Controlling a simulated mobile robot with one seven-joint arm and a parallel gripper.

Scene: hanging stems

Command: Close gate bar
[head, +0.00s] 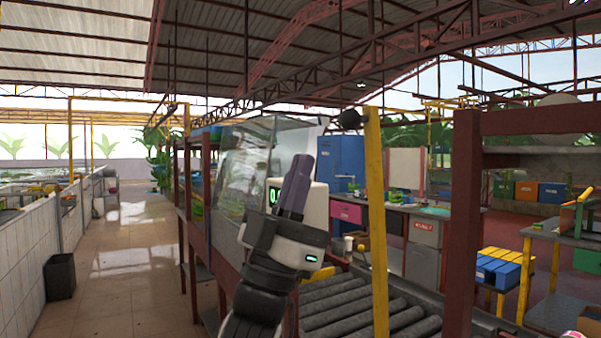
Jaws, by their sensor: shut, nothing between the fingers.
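A yellow bar (377,220), which looks like the gate bar, stands nearly upright right of centre, leaning slightly, beside the roller conveyor (345,303). A black knob (348,119) shows close to its top. Its lower end runs out of the picture, so its pivot is hidden. My gripper (302,162) is left of the bar, its dark fingers pointing up and together, with nothing held. A clear gap shows in the picture between the fingers and the bar; the depth between them is hard to tell.
A glass-fronted frame (250,170) stands behind my gripper, with a white display box (315,205) nearby. A dark red post (462,220) rises right of the bar. A tiled aisle (130,250) is open at left, with a black bin (60,276) by the wall.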

